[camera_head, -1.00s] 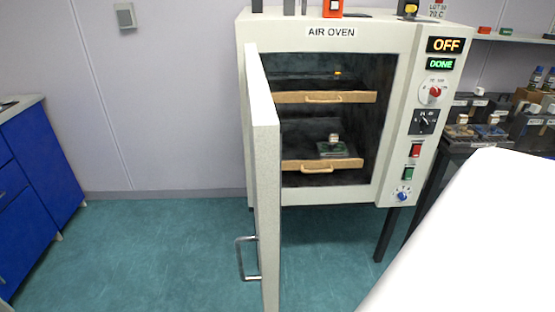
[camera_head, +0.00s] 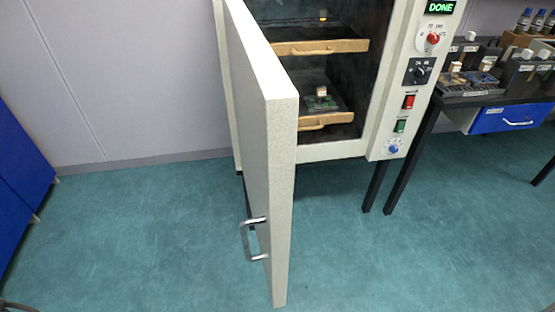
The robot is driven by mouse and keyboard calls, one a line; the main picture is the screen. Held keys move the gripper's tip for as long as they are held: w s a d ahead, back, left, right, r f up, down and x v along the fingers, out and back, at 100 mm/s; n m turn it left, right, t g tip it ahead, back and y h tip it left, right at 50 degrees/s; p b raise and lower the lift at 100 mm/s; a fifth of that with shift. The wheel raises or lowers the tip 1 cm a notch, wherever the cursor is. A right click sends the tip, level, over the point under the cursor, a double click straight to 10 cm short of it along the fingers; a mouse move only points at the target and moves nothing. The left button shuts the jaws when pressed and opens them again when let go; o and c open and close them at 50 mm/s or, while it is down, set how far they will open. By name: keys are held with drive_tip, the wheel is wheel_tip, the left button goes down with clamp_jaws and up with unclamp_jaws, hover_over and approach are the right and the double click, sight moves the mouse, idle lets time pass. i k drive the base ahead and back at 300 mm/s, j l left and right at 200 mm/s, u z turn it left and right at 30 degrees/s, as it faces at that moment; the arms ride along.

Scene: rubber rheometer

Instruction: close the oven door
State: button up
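The oven door (camera_head: 262,130) is a pale speckled slab, hinged at the oven's left side. It stands wide open, swung out toward me, seen nearly edge-on. Its metal handle (camera_head: 247,240) is a bar on the door's left, outer face, low near the free edge. The air oven (camera_head: 378,130) is a cream box with its opening uncovered. Inside are two wooden shelves, the upper shelf (camera_head: 320,46) and the lower shelf (camera_head: 325,120). A small item on a green base (camera_head: 320,100) sits on the lower shelf. My gripper is not in view.
Oven controls (camera_head: 420,70) run down the right side, with a green DONE display. A black table (camera_head: 490,98) with labelled trays and a blue drawer (camera_head: 500,117) stands at right. A blue cabinet (camera_head: 20,160) is at left. The green floor (camera_head: 140,230) around the door is clear.

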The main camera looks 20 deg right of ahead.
sight(266, 101)
drive_tip(key=i+j+z, duration=0.15)
drive_tip(key=j+z, duration=0.25)
drive_tip(key=i+j+z, duration=0.15)
drive_tip(key=j+z, duration=0.2)
drive_tip(key=k+z, duration=0.15)
drive_tip(key=k, duration=0.5)
